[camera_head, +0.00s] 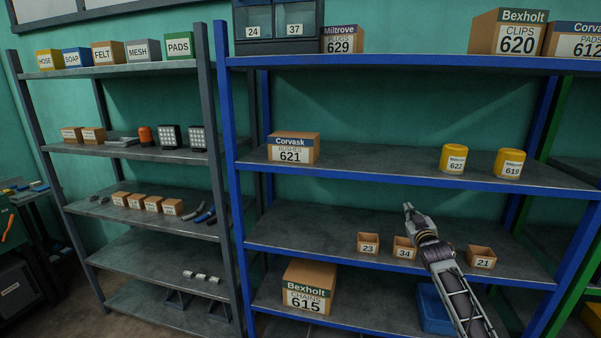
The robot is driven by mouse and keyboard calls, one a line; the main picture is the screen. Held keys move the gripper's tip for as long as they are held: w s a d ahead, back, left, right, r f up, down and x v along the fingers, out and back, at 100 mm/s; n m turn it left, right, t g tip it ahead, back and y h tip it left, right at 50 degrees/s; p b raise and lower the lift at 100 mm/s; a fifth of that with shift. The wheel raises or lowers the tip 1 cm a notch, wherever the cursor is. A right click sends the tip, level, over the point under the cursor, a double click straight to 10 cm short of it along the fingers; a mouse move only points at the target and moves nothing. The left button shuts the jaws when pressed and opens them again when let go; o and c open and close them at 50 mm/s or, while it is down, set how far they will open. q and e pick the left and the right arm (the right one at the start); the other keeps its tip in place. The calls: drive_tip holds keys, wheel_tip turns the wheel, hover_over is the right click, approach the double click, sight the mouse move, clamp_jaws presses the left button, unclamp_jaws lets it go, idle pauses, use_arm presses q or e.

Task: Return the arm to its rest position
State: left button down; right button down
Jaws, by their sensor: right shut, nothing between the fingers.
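My right arm (455,285) comes in from the lower right and reaches up in front of the blue-framed shelf rack (229,150). My right gripper (408,207) is at its upper end, shut and empty, pointing up and slightly left. In the picture it overlaps the shelf that bears small open bins, above bin 34 (404,253). I cannot tell how far it is from the shelf. My left gripper is not in view.
Bin 23 (368,243) and bin 21 (481,262) stand on either side of the arm. Yellow cans 622 (453,158) and 619 (510,163) and box 621 (293,148) are on the shelf above. Below are box 615 (309,286) and a blue bin (433,310). A grey rack (206,130) stands left.

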wheel_tip(320, 180, down, 16)
drive_tip(key=s+g, duration=0.3)
drive_tip(key=s+a+f+g, duration=0.2)
drive_tip(key=s+f, duration=0.5)
drive_tip(key=f, duration=0.6)
drive_tip(key=s+a+f+g, duration=0.1)
drive_tip(key=s+f+g, duration=0.1)
drive_tip(key=s+f, duration=0.8)
drive_tip(key=s+a+f+g, duration=0.2)
drive_tip(key=s+f, duration=0.3)
drive_tip(key=f, duration=1)
drive_tip(key=s+a+f+g, duration=0.2)
drive_tip(key=s+f, duration=0.6)
drive_tip(key=s, duration=0.9)
drive_tip(key=s+a+f+g+y, duration=0.1)
drive_tip(key=s+a+f+g, duration=0.2)
drive_tip(key=s, duration=1.4)
drive_tip(key=s+a+f+g, duration=0.2)
drive_tip(key=s+f, duration=1)
drive_tip(key=s, duration=0.6)
drive_tip(key=shift+a+f+m+g, duration=0.3)
drive_tip(key=shift+a+m+g, duration=0.1)
drive_tip(key=shift+g, duration=0.5)
drive_tip(key=shift+s, duration=0.1)
